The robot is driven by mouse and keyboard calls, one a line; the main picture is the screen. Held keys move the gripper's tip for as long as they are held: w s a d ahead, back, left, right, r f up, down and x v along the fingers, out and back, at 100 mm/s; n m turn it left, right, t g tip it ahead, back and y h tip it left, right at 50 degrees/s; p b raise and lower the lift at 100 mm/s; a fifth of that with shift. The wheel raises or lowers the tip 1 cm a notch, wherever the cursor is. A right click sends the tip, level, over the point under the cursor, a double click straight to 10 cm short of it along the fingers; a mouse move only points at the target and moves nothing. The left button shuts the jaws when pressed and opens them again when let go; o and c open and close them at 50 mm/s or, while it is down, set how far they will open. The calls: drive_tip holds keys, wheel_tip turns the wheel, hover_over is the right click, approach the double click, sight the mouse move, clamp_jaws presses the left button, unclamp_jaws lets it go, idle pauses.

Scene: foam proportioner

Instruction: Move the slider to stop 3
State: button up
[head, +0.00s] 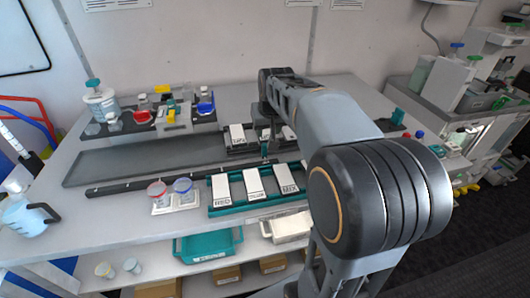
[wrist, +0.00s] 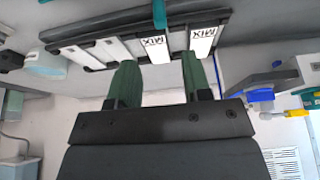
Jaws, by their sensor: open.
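A long dark rail (head: 130,184) runs across the table in the head view. I cannot pick out the slider or the stop numbers with certainty. A small teal piece (head: 265,152) shows at the rail's right part, below my arm's end; I cannot tell whether it is the slider or a fingertip. In the wrist view my gripper (wrist: 158,72) has two green fingers spread apart with nothing held between them. White blocks marked MIX, one in the middle (wrist: 155,48) and one to the right (wrist: 203,40), lie beyond the fingertips. My arm hides the rail's right end in the head view.
A teal tray (head: 248,208) with white labelled blocks lies in front of the rail. A white holder with red and blue cups (head: 183,187) stands left of it. A grey tray (head: 115,164) lies behind the rail. Bottles and jars stand at the back left.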

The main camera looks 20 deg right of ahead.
sight(265, 145)
drive_tip(key=x, duration=1.2)
drive_tip(key=shift+s, duration=0.1)
clamp_jaws()
drive_tip(key=shift+d, duration=0.1)
